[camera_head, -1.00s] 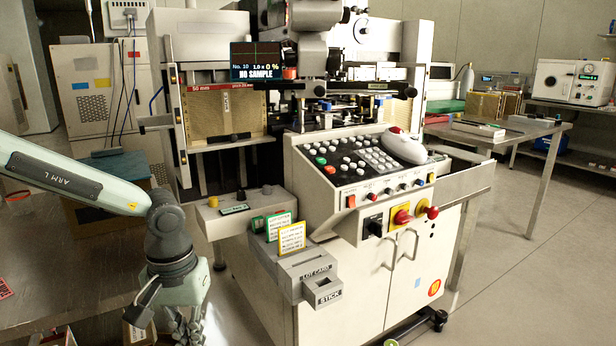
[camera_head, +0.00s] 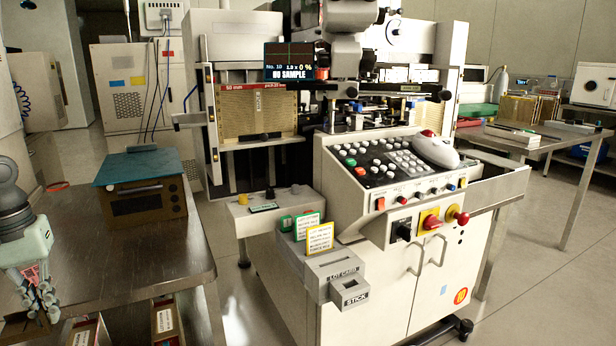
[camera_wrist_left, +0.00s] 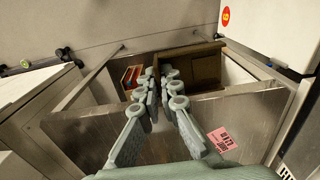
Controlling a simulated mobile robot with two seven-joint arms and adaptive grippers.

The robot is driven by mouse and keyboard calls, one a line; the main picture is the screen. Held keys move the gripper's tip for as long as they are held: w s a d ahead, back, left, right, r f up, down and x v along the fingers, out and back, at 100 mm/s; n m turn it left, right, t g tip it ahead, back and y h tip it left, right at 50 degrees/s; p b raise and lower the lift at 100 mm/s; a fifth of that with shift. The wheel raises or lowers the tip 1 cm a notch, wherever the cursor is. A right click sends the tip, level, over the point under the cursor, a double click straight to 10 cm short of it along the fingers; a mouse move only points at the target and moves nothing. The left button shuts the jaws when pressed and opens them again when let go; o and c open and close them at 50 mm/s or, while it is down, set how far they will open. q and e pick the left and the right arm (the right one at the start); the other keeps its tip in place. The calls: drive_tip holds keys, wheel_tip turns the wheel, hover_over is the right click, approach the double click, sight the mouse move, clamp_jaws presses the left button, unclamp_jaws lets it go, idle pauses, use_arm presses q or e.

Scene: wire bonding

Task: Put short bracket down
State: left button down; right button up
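My left gripper (camera_head: 38,312) is at the left edge of the head view, pointing down over the left part of the steel table (camera_head: 110,262). A pink label (camera_wrist_left: 222,140) lies on the steel surface to the right of the fingers. My right gripper is not in view.
A brown box with a teal top (camera_head: 145,190) stands at the table's back. Labelled boxes (camera_head: 165,318) sit below the tabletop. The bonding machine's control panel (camera_head: 385,165) fills the middle. The table's right front part is bare.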

sight(35, 335)
use_arm(q)
drive_tip(key=shift+n, duration=0.5)
drive_tip(key=s+f, duration=0.2)
drive_tip(key=f, duration=0.1)
drive_tip(key=shift+s+a+f, duration=0.1)
drive_tip(key=shift+s+a, duration=0.15)
drive_tip(key=shift+a, duration=0.15)
drive_tip(key=shift+s+d+f, duration=0.15)
drive_tip(key=shift+s+f, duration=0.05)
drive_tip(key=shift+f, duration=0.25)
drive_tip(key=shift+d+f, duration=0.15)
drive_tip(key=shift+d, duration=0.05)
drive_tip(key=shift+f, duration=0.1)
